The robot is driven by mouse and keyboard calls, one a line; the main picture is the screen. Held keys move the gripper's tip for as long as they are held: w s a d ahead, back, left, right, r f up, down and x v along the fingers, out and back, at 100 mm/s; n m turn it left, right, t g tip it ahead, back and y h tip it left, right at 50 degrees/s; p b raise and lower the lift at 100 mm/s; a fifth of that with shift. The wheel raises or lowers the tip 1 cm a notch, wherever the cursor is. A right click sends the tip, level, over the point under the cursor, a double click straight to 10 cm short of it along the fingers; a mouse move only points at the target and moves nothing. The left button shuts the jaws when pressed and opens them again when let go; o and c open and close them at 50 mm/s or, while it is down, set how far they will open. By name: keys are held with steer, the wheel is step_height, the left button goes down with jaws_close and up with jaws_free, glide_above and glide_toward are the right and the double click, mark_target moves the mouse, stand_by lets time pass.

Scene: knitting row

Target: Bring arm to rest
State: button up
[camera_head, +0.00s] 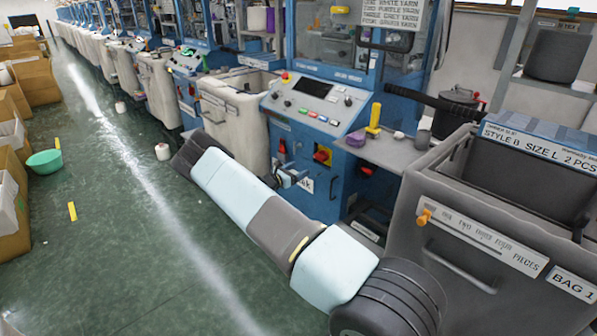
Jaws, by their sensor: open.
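My arm runs from its dark base at the lower right up and left across the aisle, in white and grey links, to a dark joint at upper left. My gripper (294,179) shows only in part, just past the upper edge of the arm and in front of the blue machine's lower front. It looks open, with nothing seen between its fingers. The rest of the wrist is hidden behind the arm.
A blue knitting machine (310,103) with a control panel stands close behind the arm. A grey bin (480,225) is near at right. A white bin (222,118) stands left of the panel. A white cone (162,152) and green bowl (44,162) lie on the floor. The left aisle is mostly clear.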

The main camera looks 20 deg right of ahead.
steer(key=s+a+r+m+g+y, duration=0.1)
steer(key=s+r+m+g+y, duration=0.2)
steer(key=s+r+m+y, duration=0.7)
steer(key=s+a+r+m+g, duration=0.1)
steer(key=s+r+m+g, duration=0.35)
steer(key=s+r, duration=1.15)
steer(key=s+a+r+m+t+y, duration=0.2)
steer(key=s+a+r, duration=0.3)
steer(key=s, duration=0.4)
steer(key=s+a+r+m+t+y, duration=0.2)
steer(key=s+a+r, duration=0.3)
steer(key=s, duration=0.5)
steer(key=s+a+r+m+t+y, duration=0.3)
steer(key=s+a+r, duration=0.2)
steer(key=s+r, duration=0.2)
steer(key=s, duration=0.2)
steer(key=shift+s+a+m, duration=0.3)
steer(key=shift+s+m, duration=0.05)
